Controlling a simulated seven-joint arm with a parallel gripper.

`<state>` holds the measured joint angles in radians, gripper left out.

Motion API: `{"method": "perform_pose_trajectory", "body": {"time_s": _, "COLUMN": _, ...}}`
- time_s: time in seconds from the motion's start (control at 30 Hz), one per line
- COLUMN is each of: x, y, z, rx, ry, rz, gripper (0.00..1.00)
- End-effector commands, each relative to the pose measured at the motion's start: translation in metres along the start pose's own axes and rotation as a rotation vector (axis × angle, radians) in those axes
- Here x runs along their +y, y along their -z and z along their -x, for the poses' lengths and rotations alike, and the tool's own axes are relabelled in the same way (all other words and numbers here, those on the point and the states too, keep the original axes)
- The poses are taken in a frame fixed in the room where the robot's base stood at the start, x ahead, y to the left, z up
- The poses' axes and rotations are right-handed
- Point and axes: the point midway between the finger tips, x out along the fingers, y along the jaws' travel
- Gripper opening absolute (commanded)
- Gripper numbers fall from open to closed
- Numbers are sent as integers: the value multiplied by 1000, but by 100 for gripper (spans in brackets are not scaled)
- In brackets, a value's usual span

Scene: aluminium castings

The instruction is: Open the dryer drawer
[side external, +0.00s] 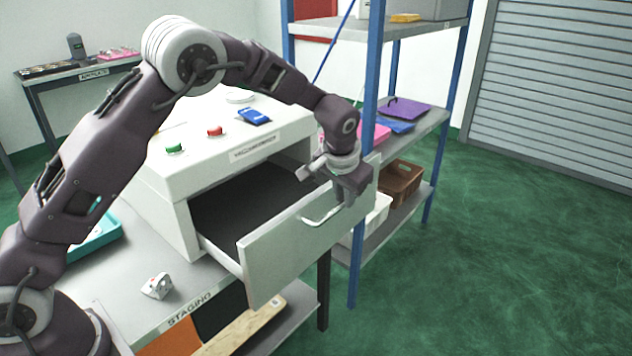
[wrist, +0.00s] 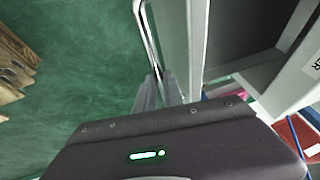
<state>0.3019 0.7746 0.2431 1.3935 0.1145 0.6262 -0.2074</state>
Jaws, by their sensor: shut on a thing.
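The dryer is a white box-shaped machine (side external: 235,150) on the bench, with a label on its front. Its drawer (side external: 290,250) is pulled out, and the dark inside shows bare in the side external view. A curved metal handle (side external: 318,218) is on the drawer front; it also shows in the wrist view (wrist: 147,35). My gripper (side external: 343,200) is at the right end of the handle, shut on it. In the wrist view my gripper's fingers (wrist: 157,92) close around the handle beside the drawer front (wrist: 197,45).
A blue-post shelf rack (side external: 367,150) stands close to the right of the drawer, holding a brown crate (side external: 400,182) and folders. A small white casting (side external: 157,286) and a teal tray (side external: 95,235) are on the bench. Green floor (side external: 480,260) is open in front.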

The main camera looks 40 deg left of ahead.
Motion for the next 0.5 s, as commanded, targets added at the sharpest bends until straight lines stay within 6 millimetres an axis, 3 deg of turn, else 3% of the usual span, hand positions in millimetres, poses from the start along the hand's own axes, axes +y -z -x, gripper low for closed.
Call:
{"method": "perform_pose_trajectory", "body": {"time_s": 0.2, "x": 41, "y": 3, "z": 8, "rx": 3, "ry": -1, "rz": -3, "gripper": 0}}
{"method": "perform_pose_trajectory", "body": {"time_s": 0.5, "x": 60, "y": 5, "z": 11, "rx": 1, "ry": -1, "rz": 0, "gripper": 0}}
